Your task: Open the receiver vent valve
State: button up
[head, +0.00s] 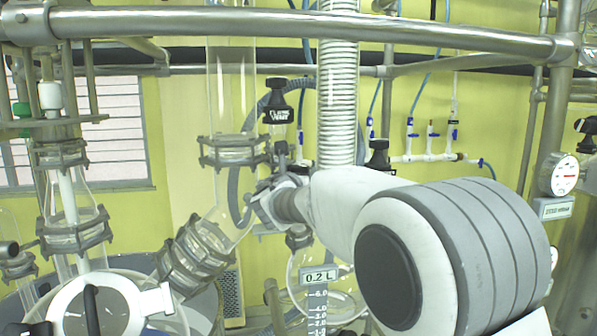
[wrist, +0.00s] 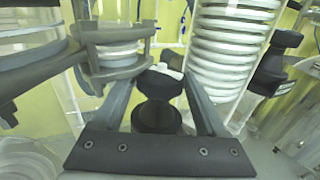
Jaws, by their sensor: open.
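In the head view a black valve knob (head: 278,100) with white lettering, too small to read fully, stands left of the white coiled column. A second black knob (head: 379,155) is right of the column, partly behind my arm. My gripper (head: 265,203) is below the first knob, beside the glass elbow. In the wrist view my gripper (wrist: 159,82) is open, its two fingers on either side of a black knob-like part (wrist: 158,88) with a white piece at its top. Contact is not clear. I cannot tell for certain which head-view knob this is.
A clamped glass flange (wrist: 112,50) sits close left of the fingers. The white coiled column (wrist: 228,45) and another black knob (wrist: 275,65) are to the right. A metal rail (head: 300,22) crosses above, and a "0.2 L" sign (head: 319,276) hangs below my arm.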

jog(key=c, duration=1.1)
jog(key=y+b, duration=0.1)
jog(key=b, duration=0.2)
jog(key=shift+f+n, duration=0.25)
jog(key=shift+n, duration=0.15)
jog(key=shift+y+b, duration=0.4)
jog(key=shift+b, duration=0.3)
jog(key=n+y+b, duration=0.3)
jog(key=y+b, duration=0.1)
jog(key=b, duration=0.4)
jog(key=shift+d+g+b, duration=0.1)
jog(key=shift+g+b, duration=0.2)
jog(key=shift+r+n+y+b, duration=0.1)
jog(key=shift+n+y+b, duration=0.25)
jog(key=shift+y, duration=0.15)
jog(key=shift+r+y+b, duration=0.2)
jog(key=shift+y+b, duration=0.1)
jog(key=shift+b, duration=0.05)
